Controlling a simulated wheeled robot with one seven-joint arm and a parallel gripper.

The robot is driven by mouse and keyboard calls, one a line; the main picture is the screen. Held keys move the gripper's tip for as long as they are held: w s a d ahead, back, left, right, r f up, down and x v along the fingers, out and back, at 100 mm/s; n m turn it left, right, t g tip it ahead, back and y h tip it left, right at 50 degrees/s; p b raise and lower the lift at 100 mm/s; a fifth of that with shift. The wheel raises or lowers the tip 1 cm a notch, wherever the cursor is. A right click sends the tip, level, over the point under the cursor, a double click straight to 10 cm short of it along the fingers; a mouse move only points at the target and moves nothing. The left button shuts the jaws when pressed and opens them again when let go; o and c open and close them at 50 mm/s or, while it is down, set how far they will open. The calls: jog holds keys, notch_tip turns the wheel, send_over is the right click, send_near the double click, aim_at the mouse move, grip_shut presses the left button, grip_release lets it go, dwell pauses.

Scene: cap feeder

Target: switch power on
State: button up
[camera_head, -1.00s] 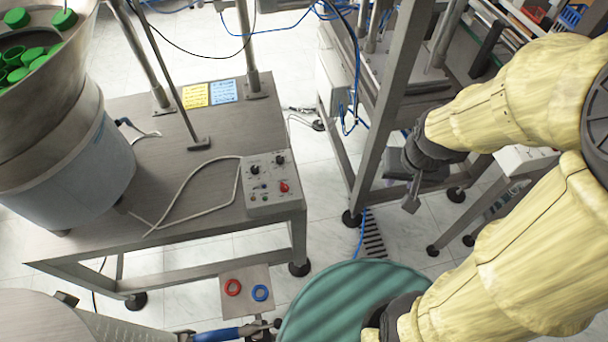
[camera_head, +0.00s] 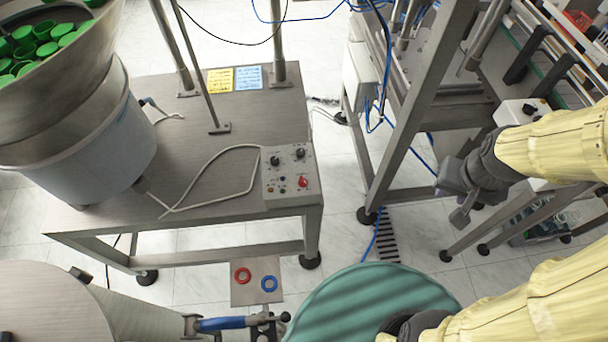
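A small grey control box (camera_head: 279,192) lies on the near right corner of the metal table. Its top carries two black knobs (camera_head: 287,156), a red knob or button (camera_head: 303,181) and small indicators; their labels are too small to read. A pale cable runs from the box to the left. My gripper (camera_head: 455,200) is at the right, at the end of my yellow-covered arm, well apart from the box and beyond the table's right edge. Its fingers look dark and small; I cannot tell whether they are open or shut.
A feeder bowl with green caps (camera_head: 40,45) stands on the metal table (camera_head: 200,160) at the left. Posts rise from the table's back. A steel frame (camera_head: 410,110) stands between box and gripper. A round green surface (camera_head: 365,305) and red and blue rings (camera_head: 256,279) are in front.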

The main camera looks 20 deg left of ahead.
jog(key=w+a+n+p, duration=0.2)
jog(key=w+a+n, duration=0.1)
jog(key=w+a, duration=0.3)
jog(key=n+g+p, duration=0.3)
jog(key=n+p, duration=0.1)
jog(key=n, duration=0.5)
send_over(303, 179)
notch_tip(303, 179, down, 6)
jog(key=shift+s, duration=0.1)
jog(key=shift+f, duration=0.1)
notch_tip(303, 179, down, 17)
jog(key=p, duration=0.3)
jog(key=shift+p, duration=0.35)
grip_shut()
